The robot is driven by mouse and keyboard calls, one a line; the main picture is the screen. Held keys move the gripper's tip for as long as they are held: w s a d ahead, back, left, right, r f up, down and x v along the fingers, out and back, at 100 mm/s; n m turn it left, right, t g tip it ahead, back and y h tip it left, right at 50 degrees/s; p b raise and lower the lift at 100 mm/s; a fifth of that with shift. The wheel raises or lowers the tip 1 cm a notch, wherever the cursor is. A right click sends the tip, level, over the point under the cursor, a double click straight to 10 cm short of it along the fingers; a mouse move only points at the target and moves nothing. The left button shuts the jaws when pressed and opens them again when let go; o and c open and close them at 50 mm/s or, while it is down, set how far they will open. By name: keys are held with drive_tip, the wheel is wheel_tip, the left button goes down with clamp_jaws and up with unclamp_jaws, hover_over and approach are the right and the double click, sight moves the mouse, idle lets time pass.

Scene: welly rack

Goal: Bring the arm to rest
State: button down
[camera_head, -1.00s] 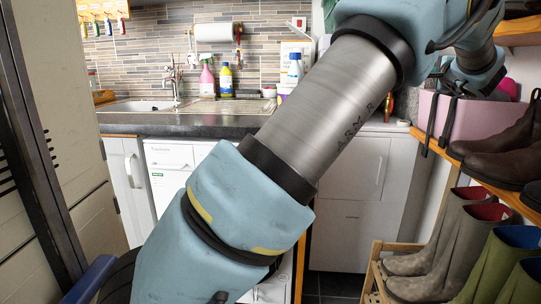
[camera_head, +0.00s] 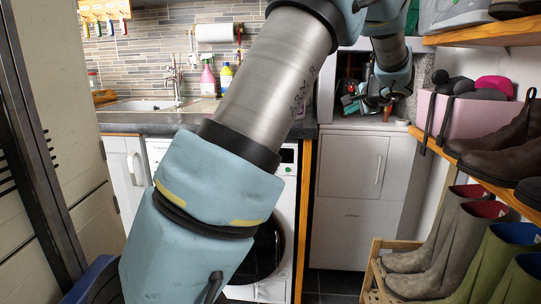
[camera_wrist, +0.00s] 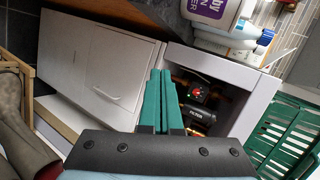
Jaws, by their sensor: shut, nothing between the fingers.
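My arm crosses the head view from bottom left to top centre, and its far end hangs at the upper right. My gripper (camera_head: 354,101) is small there, in front of an open compartment above the white cabinet. In the wrist view the green fingers of my gripper (camera_wrist: 160,76) lie together, shut with nothing between them. Nothing visibly touches the fingertips. My arm hides part of the counter and the washing machine.
A wooden rack (camera_head: 473,166) with boots and a pink box (camera_head: 478,122) stands at the right. The white cabinet (camera_head: 349,165) is behind.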

drive_tip(key=s+a+f+n+g, duration=0.2)
drive_tip(key=s+a+f, duration=0.15)
drive_tip(key=a, duration=0.35)
drive_tip(key=s+a+f+n+g, duration=0.2)
drive_tip(key=s+a+f, duration=0.15)
drive_tip(key=a, duration=0.35)
drive_tip(key=s+a+f+n+g, duration=0.2)
drive_tip(key=s+a+f+g, duration=0.1)
drive_tip(key=a+f, duration=0.3)
drive_tip(key=s+a+f+n+g+h, duration=0.1)
drive_tip(key=s+a+f+n, duration=0.2)
drive_tip(key=s, duration=0.4)
drive_tip(key=s+a+f+n+g+h, duration=0.1)
drive_tip(key=s+a+n+g, duration=0.1)
drive_tip(key=s+a, duration=0.4)
drive_tip(key=s+a+f+n+g, duration=0.1)
drive_tip(key=s+a+f+n, duration=0.15)
drive_tip(key=s, duration=0.45)
wheel_tip(320, 180, up, 15)
drive_tip(key=p, duration=1.4)
drive_tip(key=shift+d+p, duration=0.25)
drive_tip(key=shift+p, duration=0.05)
drive_tip(key=shift+w, duration=0.1)
